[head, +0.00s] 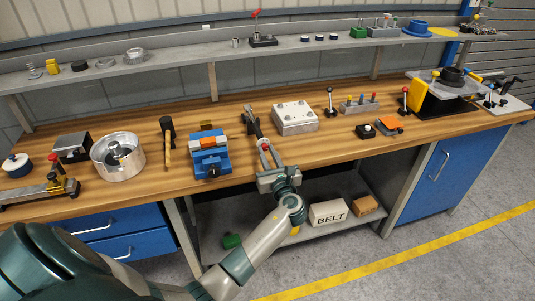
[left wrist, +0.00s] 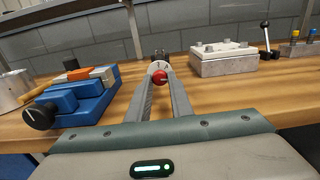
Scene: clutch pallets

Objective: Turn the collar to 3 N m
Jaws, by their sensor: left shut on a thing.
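My left gripper (head: 264,160) reaches in from the front over the bench edge. Its fingers (left wrist: 159,92) close on the near end of a slim tool, at a pale collar (left wrist: 158,66) with dark marks. A red round part (left wrist: 159,76) shows between the fingers, just below the marks. In the head view the tool's dark body (head: 251,119) extends away from the gripper toward the back of the bench. The marks are too small to read, so I cannot tell the setting. The fingers hide the collar's sides. My right gripper is not in view.
A blue vise (head: 210,162) stands just left of the gripper, and a grey block with bolts (head: 295,117) to its right. A hammer (head: 167,140) and a round metal housing (head: 118,156) are further left. The wooden bench is clear just right of the gripper.

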